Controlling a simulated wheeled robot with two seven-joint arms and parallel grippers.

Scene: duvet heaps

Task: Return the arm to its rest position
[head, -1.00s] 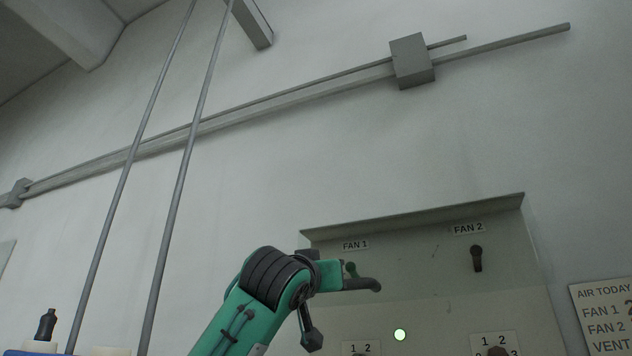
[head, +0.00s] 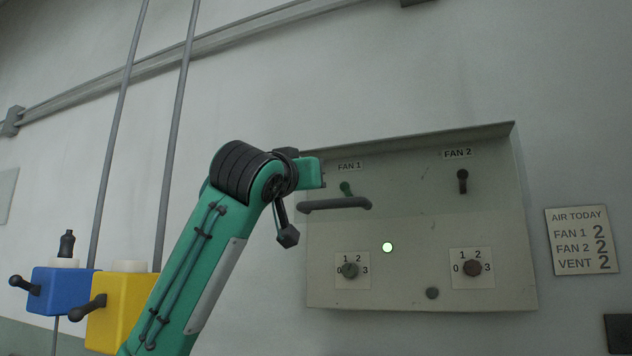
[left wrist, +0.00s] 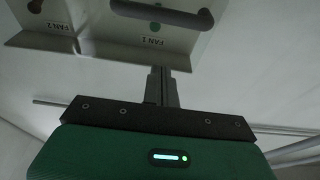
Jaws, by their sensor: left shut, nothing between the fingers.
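My left arm (head: 215,235), green with black joints, rises from the bottom of the head view. Its green wrist end (head: 309,172) is in front of the left edge of the pale wall panel (head: 410,290). The fingers cannot be made out in the head view. In the left wrist view, my left gripper (left wrist: 161,84) has its two grey fingers together with nothing between them. They point up the picture toward the panel's edge, near the FAN 1 label (left wrist: 143,40). My right arm is not in view.
A dark bar (head: 340,203) stands at the panel under the FAN 1 toggle (head: 346,188). A blue box (head: 58,288) and a yellow box (head: 118,305) stand left of my arm.

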